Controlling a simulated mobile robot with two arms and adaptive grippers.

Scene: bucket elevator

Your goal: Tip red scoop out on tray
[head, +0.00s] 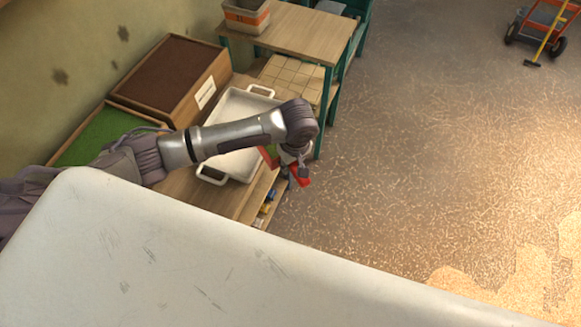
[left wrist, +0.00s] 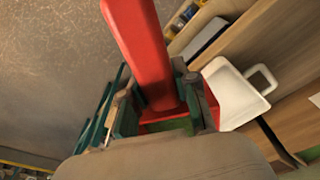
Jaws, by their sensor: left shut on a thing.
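My left gripper (head: 296,166) reaches over the bench and is at the right of the tray. It is shut on the red scoop (head: 302,181). In the left wrist view the red scoop (left wrist: 139,45) sticks out between the fingers of my left gripper (left wrist: 163,112). The scoop's far end is cut off by the top of that view. Whether it holds anything cannot be seen. The white tray (head: 213,171) with loop handles lies on the bench, partly hidden by my arm. Its corner and one handle show in the left wrist view (left wrist: 232,92). My right gripper is not in view.
A wooden box with a dark brown top (head: 172,75) and a green surface (head: 97,137) lie left of the tray. A wooden table (head: 290,32) with a grey and orange bin (head: 247,16) stands behind. Open floor (head: 420,150) is at the right.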

